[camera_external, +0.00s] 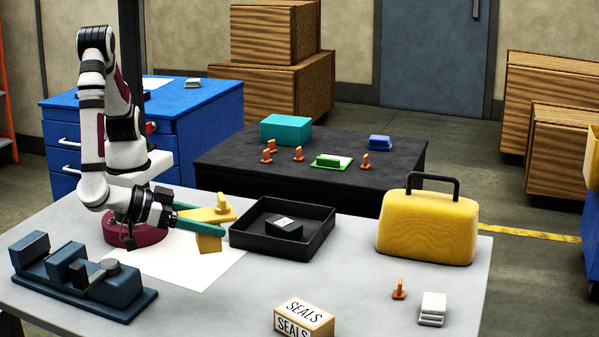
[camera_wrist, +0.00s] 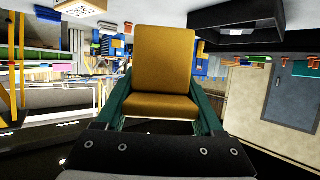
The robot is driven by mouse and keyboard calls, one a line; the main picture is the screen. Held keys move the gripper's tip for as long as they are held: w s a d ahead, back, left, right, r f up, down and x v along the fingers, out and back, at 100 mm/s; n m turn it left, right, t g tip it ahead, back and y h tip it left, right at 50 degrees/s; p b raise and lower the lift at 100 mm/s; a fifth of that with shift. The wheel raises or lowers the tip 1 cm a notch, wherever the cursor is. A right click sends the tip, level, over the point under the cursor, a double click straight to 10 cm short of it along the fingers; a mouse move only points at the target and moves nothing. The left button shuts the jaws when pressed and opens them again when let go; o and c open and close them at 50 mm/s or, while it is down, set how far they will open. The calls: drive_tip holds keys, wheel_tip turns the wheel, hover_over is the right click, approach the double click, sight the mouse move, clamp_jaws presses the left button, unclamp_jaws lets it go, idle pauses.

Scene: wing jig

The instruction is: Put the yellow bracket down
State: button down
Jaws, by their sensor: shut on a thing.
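The yellow bracket (camera_external: 209,243) is an angled piece with a knob-like upper end, held above the white sheet (camera_external: 185,262) on the grey table. My gripper (camera_external: 205,222) has green fingers and is shut on the bracket, just left of the black tray. In the wrist view the bracket (camera_wrist: 162,62) stands between the two green fingers (camera_wrist: 162,105), with one broad plate and a shorter face showing. I cannot tell the exact gap between the bracket and the sheet.
A black tray (camera_external: 243,240) with a dark box (camera_external: 284,227) inside stands right of my gripper. A blue jig (camera_external: 80,276) lies at front left, a SEALS box (camera_external: 304,315) at the front, a yellow case (camera_external: 428,232) at right. Part of the white sheet is bare.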

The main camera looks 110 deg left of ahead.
drive_tip(key=shift+n+g+y, duration=0.5)
drive_tip(key=shift+n, duration=0.1)
drive_tip(key=shift+w+a+f, duration=0.6)
drive_tip(key=shift+a+f, duration=0.95)
drive_tip(key=shift+f, duration=0.35)
drive_tip(key=shift+w+a+f, duration=0.55)
drive_tip(key=shift+a+f, duration=1)
drive_tip(key=shift+f, duration=0.3)
drive_tip(key=shift+w+a+f, duration=0.6)
drive_tip(key=shift+a+f, duration=0.95)
drive_tip(key=shift+f, duration=0.35)
unclamp_jaws()
drive_tip(key=shift+f, duration=0.15)
